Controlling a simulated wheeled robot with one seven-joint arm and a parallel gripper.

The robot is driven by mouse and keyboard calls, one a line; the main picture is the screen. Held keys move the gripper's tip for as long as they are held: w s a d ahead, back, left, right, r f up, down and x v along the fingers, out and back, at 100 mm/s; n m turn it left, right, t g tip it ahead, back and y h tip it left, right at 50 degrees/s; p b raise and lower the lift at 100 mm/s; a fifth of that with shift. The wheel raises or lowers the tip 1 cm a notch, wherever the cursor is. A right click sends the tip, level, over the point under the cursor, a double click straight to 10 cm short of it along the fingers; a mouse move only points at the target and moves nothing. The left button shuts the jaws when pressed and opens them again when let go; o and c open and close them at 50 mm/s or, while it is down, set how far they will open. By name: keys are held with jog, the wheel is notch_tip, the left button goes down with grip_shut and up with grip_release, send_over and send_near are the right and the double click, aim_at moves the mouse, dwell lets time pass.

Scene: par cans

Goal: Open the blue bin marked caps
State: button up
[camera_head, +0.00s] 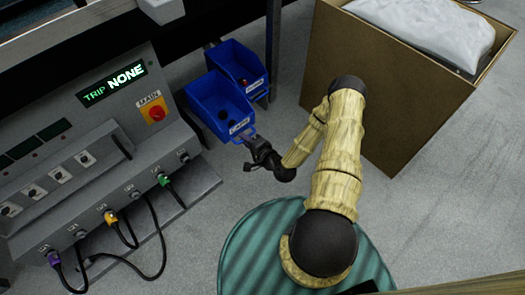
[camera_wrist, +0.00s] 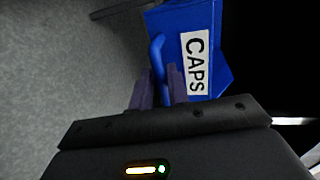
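The blue bin marked CAPS (camera_head: 211,99) is an open-topped tray beside the grey console, with a few dark items inside. Its white label and blue front (camera_wrist: 219,82) show in the wrist view, turned sideways. A curved blue handle (camera_wrist: 157,48) stands out from that front. My gripper (camera_head: 250,146) is at the front of this bin. In the wrist view its two dark fingers (camera_wrist: 160,88) lie on either side of the handle, very close to it. Whether they press on it cannot be made out.
A second blue bin (camera_head: 226,57) with a label sits just behind. The grey console (camera_head: 75,115) with switches and cables stands on the left. A large brown box (camera_head: 390,75) holding a white bag (camera_head: 430,22) stands on the right. Grey floor lies between.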

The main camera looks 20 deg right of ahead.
jog(key=p+v, duration=0.7)
jog(key=v, duration=0.9)
jog(key=shift+s+d, duration=0.15)
jog(key=shift+s, duration=0.15)
jog(key=shift+r, duration=0.1)
